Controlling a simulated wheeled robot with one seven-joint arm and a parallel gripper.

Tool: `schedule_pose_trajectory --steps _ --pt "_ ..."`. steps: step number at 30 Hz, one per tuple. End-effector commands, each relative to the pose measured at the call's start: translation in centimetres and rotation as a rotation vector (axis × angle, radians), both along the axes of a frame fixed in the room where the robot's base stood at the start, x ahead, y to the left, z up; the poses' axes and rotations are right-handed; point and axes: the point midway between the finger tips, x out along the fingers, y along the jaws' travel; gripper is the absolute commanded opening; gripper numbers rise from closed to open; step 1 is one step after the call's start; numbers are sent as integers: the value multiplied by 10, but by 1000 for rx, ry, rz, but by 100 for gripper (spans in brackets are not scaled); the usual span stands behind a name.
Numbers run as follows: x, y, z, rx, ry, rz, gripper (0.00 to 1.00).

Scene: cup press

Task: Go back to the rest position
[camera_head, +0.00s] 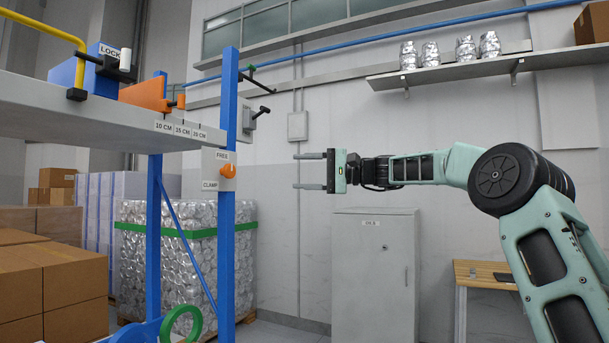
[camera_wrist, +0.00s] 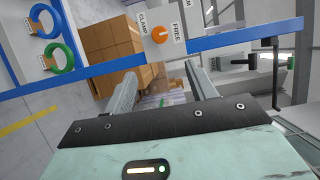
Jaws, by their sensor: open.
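My gripper (camera_head: 311,171) is held out level to the left in the head view, in front of the wall and above the grey cabinet. Its two fingers are apart with nothing between them. In the wrist view the open fingers (camera_wrist: 160,88) point toward the blue post and the cardboard boxes beyond. The orange knob (camera_head: 228,170) on the FREE/CLAMP plate (camera_head: 216,181) is to the left of my gripper, clear of the fingers. The knob also shows in the wrist view (camera_wrist: 159,34).
The blue press frame (camera_head: 227,130) with its grey shelf (camera_head: 60,105) stands at left. A grey cabinet (camera_head: 375,270) is below my gripper, and a wooden table (camera_head: 470,270) is at right. A wall shelf (camera_head: 480,67) holds shiny bundles. Green (camera_wrist: 58,60) and blue rings (camera_wrist: 44,20) show at the wrist.

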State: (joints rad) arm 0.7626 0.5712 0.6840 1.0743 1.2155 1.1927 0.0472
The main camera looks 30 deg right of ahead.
Motion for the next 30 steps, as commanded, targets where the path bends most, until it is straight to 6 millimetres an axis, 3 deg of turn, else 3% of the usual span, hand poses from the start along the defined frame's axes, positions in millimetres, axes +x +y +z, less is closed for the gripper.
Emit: schedule_pose_trajectory --steps 11,14,17,23,26,30 --pt "0 0 0 0 0 0 56" --pt "0 9 -4 -12 9 9 56" --pt "-2 40 -21 -60 45 40 56" --pt "-31 150 -94 -277 160 160 56" --pt "-62 201 -137 -415 205 229 56" --pt "-121 257 -198 -631 238 335 56"
